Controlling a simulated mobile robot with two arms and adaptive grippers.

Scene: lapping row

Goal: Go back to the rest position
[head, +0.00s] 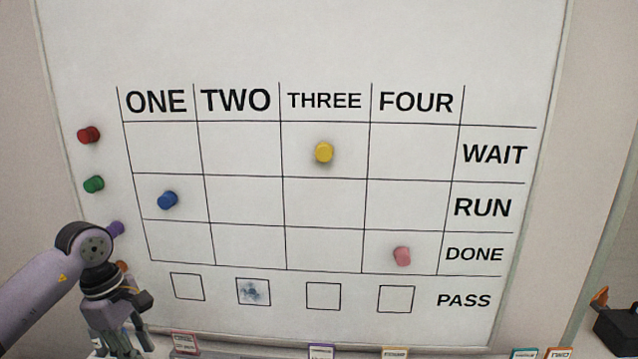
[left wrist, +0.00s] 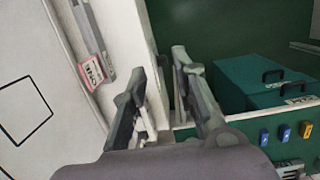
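My left gripper (head: 118,340) hangs fingers down at the lower left of the head view, in front of the whiteboard's lower left part (head: 240,45). In the left wrist view its two fingers (left wrist: 158,85) stand apart with nothing held between them. My right gripper is not in view. On the board, a yellow magnet (head: 323,152) is in THREE/WAIT, a blue one (head: 168,200) in ONE/RUN and a pink one (head: 402,256) in FOUR/DONE.
A labelled ledge runs below the board. Green boxes (left wrist: 262,85) show in the left wrist view. A black object (head: 615,325) is at far right.

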